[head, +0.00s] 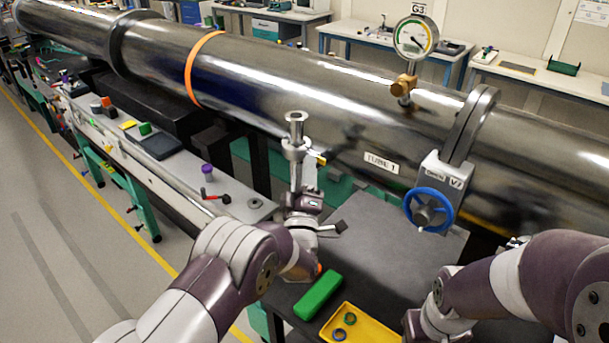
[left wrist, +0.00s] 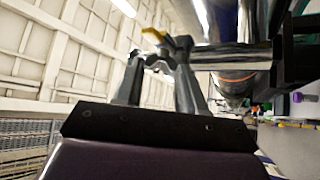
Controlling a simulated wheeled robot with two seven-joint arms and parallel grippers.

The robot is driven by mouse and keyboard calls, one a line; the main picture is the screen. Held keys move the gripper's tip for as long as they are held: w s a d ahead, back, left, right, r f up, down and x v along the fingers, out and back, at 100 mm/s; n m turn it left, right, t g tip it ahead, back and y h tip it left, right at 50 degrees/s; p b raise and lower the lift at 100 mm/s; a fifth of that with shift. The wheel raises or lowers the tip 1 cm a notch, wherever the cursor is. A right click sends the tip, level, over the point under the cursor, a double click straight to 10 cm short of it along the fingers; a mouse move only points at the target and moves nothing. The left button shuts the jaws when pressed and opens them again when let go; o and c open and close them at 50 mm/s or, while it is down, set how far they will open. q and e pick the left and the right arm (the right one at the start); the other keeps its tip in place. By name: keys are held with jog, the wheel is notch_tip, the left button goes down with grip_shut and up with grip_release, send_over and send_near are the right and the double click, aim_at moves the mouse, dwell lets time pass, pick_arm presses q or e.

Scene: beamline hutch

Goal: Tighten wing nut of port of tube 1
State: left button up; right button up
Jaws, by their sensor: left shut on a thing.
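The tube labelled TUBE 1 (head: 381,162) is a large steel pipe running across the head view. A small metal port (head: 295,120) with a flange stands upright in front of it. A brass-yellow wing nut (head: 321,159) shows at the port's right side. My left gripper (head: 311,174) reaches up beside the port, its fingers small and partly hidden there. In the left wrist view the left gripper (left wrist: 159,65) has its fingers close around a dark metal piece, with the yellow wing nut (left wrist: 154,37) at the tips.
A valve with a blue handwheel (head: 429,210) and a gauge (head: 415,38) are on the tube to the right. A green block (head: 318,296) and a yellow tray (head: 382,320) with rings lie on the dark table. A red-handled tool (head: 213,194) lies on the left bench.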

pick_arm(q)
jog(key=shift+f+m+t+h+b, duration=0.1)
jog(key=shift+m+t+h+b, duration=0.25)
jog(key=shift+m+b, duration=0.35)
pick_arm(e)
notch_tip(320, 180, down, 3)
jog(key=shift+r, duration=0.1)
pick_arm(q)
jog(key=o, duration=1.1)
jog(key=shift+a, duration=0.1)
